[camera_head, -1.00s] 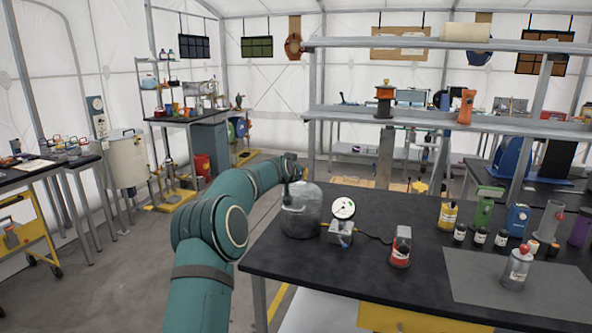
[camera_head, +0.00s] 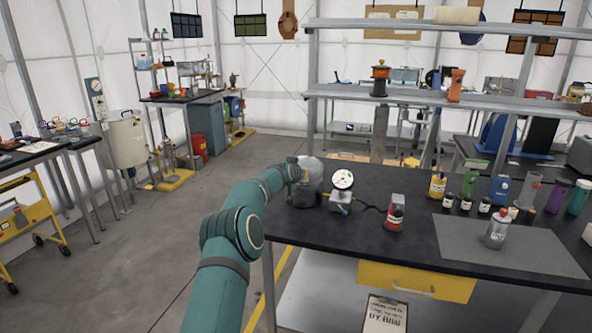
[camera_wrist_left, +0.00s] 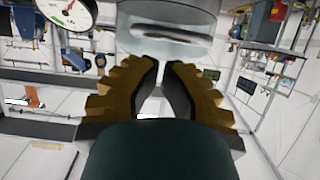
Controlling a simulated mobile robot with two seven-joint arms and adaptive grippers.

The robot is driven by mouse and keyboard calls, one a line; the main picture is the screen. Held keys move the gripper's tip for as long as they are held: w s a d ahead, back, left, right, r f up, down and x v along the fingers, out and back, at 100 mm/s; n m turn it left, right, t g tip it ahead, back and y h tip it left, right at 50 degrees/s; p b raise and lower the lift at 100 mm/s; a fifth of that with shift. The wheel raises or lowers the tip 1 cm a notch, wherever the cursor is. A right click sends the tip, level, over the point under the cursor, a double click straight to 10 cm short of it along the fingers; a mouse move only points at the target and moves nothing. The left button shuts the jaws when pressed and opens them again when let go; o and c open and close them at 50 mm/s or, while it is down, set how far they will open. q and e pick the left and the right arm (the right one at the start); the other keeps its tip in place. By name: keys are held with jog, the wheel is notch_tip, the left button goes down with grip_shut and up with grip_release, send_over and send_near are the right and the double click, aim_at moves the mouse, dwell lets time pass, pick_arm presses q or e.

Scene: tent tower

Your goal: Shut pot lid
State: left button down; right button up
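My left gripper (camera_head: 302,171) is at the pot's top, in front of the lid, and partly hides both. In the left wrist view my left gripper (camera_wrist_left: 161,66) has its ribbed fingertips almost together, with nothing seen between them. A pale grey, curved part of the pot or lid (camera_wrist_left: 165,30) lies just beyond the tips. My right gripper is not in view.
A round gauge (camera_head: 343,180) on a small block stands right of the pot. The bench front between pot and mat is mostly clear.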

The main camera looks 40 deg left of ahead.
pick_arm(q)
jog(key=shift+s+d+f+b, duration=0.1)
jog(key=shift+s+f+b, duration=0.2)
jog(key=shift+f, duration=0.35)
jog(key=shift+s+d+f+b, duration=0.15)
jog(key=shift+f+b, duration=0.2)
jog(key=shift+f, duration=0.25)
jog(key=shift+a, duration=0.1)
notch_tip(320, 180, up, 5)
jog(key=p, duration=0.2)
jog(key=s+d+f+b, duration=0.2)
jog(key=s+f, duration=0.4)
jog(key=s, duration=0.3)
jog(key=shift+d, duration=0.4)
